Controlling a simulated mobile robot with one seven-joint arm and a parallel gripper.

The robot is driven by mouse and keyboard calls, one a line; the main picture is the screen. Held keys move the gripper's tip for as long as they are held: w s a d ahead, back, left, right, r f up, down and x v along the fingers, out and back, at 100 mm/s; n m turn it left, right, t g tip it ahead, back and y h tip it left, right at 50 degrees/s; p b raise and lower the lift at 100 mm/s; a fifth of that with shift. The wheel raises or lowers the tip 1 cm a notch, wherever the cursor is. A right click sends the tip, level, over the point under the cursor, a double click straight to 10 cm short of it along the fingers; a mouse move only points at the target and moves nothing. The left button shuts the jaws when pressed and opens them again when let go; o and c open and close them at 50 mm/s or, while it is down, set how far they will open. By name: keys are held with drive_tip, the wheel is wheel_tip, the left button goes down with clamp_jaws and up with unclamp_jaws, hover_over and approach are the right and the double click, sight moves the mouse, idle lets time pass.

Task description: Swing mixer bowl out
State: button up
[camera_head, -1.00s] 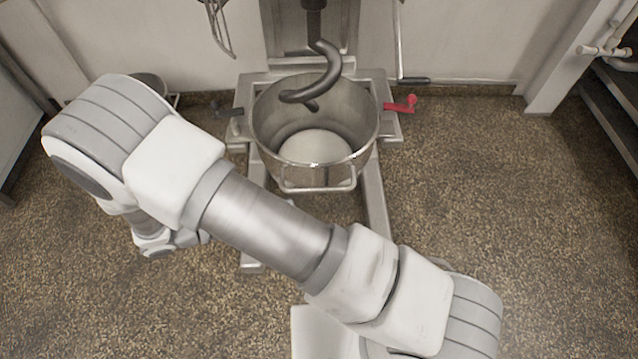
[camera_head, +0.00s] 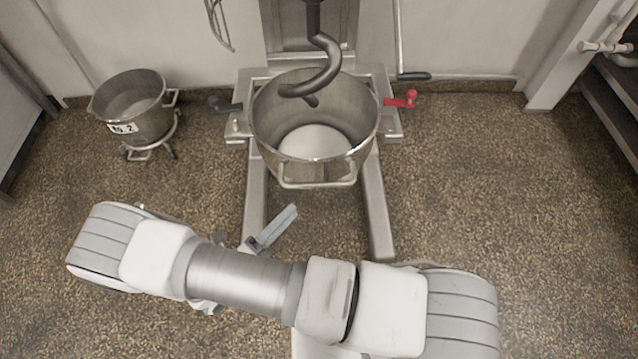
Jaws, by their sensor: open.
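The steel mixer bowl (camera_head: 272,125) sits in the mixer's frame (camera_head: 378,215) at the upper middle, with pale dough or flour in its bottom. A bar handle (camera_head: 318,184) is on its front. The dark dough hook (camera_head: 325,68) hangs down over and into the bowl. A red-knobbed lever (camera_head: 403,101) is right of the bowl and a dark-knobbed lever (camera_head: 222,105) is left. My gripper (camera_head: 274,230) is open, partly hidden behind my arm, low between the frame's front legs and apart from the bowl and its handle.
A second steel bowl marked "No. 2" (camera_head: 138,105) stands on a wheeled stand at the left. A crank handle (camera_head: 413,76) is by the back wall. Shelving and pipes (camera_head: 604,46) are at the right edge. The speckled floor (camera_head: 480,190) at right is clear.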

sight(319, 183)
drive_tip(key=b+x, duration=0.1)
drive_tip(key=x, duration=0.9)
drive_tip(key=shift+w+d+b, duration=0.25)
drive_tip(key=shift+d+b, duration=0.05)
drive_tip(key=shift+d, duration=0.05)
clamp_jaws()
idle(0.8)
